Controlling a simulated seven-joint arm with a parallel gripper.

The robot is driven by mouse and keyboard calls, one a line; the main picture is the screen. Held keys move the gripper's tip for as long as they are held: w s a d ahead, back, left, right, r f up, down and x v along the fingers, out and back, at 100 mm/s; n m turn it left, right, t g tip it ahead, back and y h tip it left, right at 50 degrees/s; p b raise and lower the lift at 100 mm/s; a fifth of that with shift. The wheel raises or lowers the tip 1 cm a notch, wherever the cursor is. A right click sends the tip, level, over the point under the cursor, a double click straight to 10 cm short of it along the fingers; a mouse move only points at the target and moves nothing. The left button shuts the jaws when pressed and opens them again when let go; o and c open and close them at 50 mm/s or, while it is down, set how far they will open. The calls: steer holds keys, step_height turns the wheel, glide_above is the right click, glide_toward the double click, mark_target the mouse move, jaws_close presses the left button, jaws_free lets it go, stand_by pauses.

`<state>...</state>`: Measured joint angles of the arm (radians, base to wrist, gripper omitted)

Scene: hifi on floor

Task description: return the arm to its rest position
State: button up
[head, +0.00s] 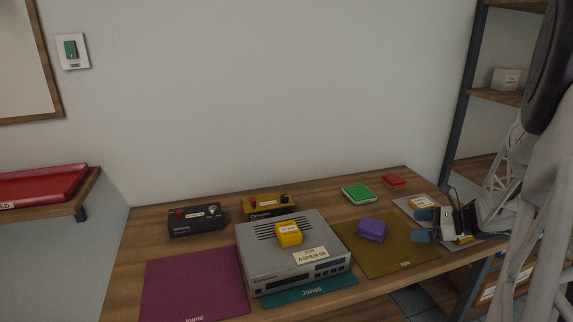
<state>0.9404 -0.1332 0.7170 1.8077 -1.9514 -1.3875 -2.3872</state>
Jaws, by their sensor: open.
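My gripper (422,225) is at the right end of the wooden table, over a grey mat (406,204). Its two blue fingertips are apart and point left, with nothing visible between them. My arm comes in from the right edge of the head view. Another yellow piece (464,239) shows under the gripper, partly hidden. Whether the fingers touch the mat or any block cannot be told.
The table (137,232) holds a grey hi-fi unit (262,262) with a yellow block (288,233) on top. A purple block (372,229) lies on an olive mat (402,253), left of my gripper. Green (358,194) and red (393,181) blocks lie behind. Shelving (497,97) stands right.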

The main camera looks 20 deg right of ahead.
steer(key=w+a+r+m+t+h, duration=0.2)
steer(key=w+a+r+m+h, duration=0.2)
steer(key=a+r+m+h, duration=0.5)
steer(key=w+a+r+m+t+h, duration=0.1)
steer(key=w+a+r+m+h, duration=0.35)
steer(key=m, duration=0.85)
steer(key=s+a+f+m+g+y, duration=0.2)
steer(key=s+a+m+g, duration=0.8)
steer(key=s+a+m, duration=1.3)
steer(key=s+a+y, duration=0.2)
steer(key=s+a, duration=0.1)
steer(key=s, duration=0.2)
steer(key=shift+s+a, duration=0.25)
